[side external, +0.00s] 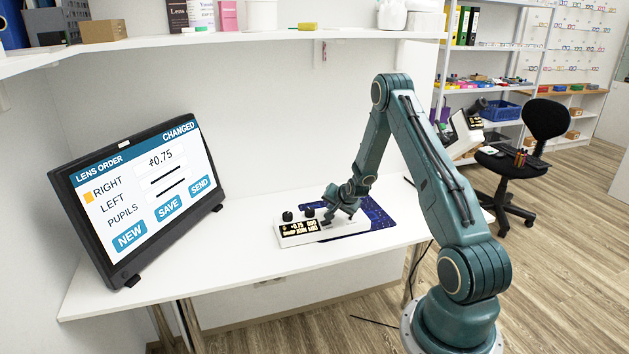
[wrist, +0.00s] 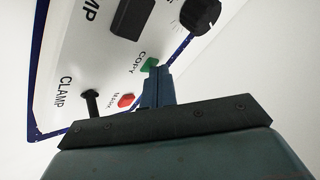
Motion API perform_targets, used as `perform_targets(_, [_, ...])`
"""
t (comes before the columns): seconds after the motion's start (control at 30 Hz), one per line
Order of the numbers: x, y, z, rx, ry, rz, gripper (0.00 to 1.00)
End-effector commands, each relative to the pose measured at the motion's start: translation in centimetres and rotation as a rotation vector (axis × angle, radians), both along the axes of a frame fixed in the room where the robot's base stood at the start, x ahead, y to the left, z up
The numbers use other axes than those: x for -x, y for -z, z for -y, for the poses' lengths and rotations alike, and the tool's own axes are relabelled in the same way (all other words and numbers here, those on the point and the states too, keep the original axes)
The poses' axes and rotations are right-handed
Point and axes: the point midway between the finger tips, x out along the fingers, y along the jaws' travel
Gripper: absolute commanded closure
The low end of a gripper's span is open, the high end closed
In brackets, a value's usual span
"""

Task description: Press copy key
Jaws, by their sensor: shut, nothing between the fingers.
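The green key labelled COPY (wrist: 149,65) is on the white control box (side external: 291,238), which stands on the desk. My gripper (wrist: 156,71) is shut and empty. Its fingertips overlap the lower right edge of the green key in the wrist view; I cannot tell whether they touch it. In the side view my gripper (side external: 324,222) points down at the box and hides the key. The screen (side external: 140,195) reads LENS ORDER and CHANGED, with +0.75 at RIGHT, an orange square beside RIGHT, and dashes at LEFT and PUPILS.
A red key (wrist: 126,100) is close to the green key, with a black CLAMP lever (wrist: 92,103) beyond it. A black knob (wrist: 201,15) is on the green key's other side. A dark blue mat (side external: 377,213) lies by the box. The desk's front left (side external: 220,262) is clear.

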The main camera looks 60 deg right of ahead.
Motion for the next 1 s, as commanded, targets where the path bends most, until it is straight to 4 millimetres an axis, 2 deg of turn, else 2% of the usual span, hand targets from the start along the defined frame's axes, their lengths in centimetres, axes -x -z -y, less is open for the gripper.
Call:
perform_targets(0.37, [0.0, 0.0, 0.0, -0.002, 0.0, -0.001, 1.0])
perform_targets(1.0, [0.0, -1.9, -0.1, -0.001, 0.0, -0.001, 1.0])
